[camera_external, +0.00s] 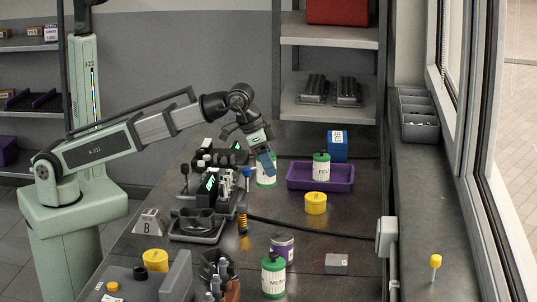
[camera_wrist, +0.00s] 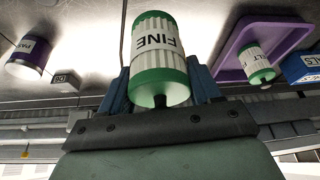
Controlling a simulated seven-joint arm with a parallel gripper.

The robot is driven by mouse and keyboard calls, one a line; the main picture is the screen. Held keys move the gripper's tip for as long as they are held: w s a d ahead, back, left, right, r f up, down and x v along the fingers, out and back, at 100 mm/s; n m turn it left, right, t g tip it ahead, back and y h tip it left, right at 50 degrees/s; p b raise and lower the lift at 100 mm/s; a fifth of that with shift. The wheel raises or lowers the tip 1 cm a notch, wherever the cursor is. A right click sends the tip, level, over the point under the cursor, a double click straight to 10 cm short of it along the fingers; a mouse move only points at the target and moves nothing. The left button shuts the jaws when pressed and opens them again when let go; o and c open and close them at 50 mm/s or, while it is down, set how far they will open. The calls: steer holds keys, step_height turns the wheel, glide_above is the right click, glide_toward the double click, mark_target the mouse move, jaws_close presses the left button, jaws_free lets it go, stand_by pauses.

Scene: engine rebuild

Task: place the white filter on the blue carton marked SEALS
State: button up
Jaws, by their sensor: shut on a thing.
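A white filter with green ends (camera_wrist: 160,58), marked FINE, sits between the blue fingers of my gripper (camera_wrist: 158,88), which is shut on it. In the external view the same filter (camera_external: 266,174) is below my gripper (camera_external: 265,162), partly hidden by a finger; I cannot tell whether it touches the bench. The blue carton (camera_external: 337,146) stands at the back, right of my gripper and behind the purple tray; its label is only partly readable. It also shows at the right edge of the wrist view (camera_wrist: 303,68). Nothing shows on top of it.
The purple tray (camera_external: 301,186) holds another white-and-green filter (camera_external: 321,170) between my gripper and the carton. A yellow cylinder (camera_external: 316,204) stands in front of the tray. A filter marked MESH (camera_external: 273,281) and a purple-white can (camera_external: 282,247) stand nearer. Engine parts crowd the left.

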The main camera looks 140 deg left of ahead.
steer(key=shift+r, duration=0.3)
steer(key=s+a+n+g, duration=0.1)
steer(key=s+a+n, duration=0.1)
steer(key=s+a, duration=0.85)
step_height(320, 180, up, 7)
steer(key=n, duration=0.3)
glide_above(339, 136)
steer(key=shift+g+y, duration=0.3)
steer(key=shift+g, duration=0.1)
steer(key=shift+w+f, duration=0.15)
steer(key=shift+f, duration=4.45)
steer(key=shift+f, duration=0.1)
steer(key=o, duration=1.1)
steer(key=shift+o, duration=0.2)
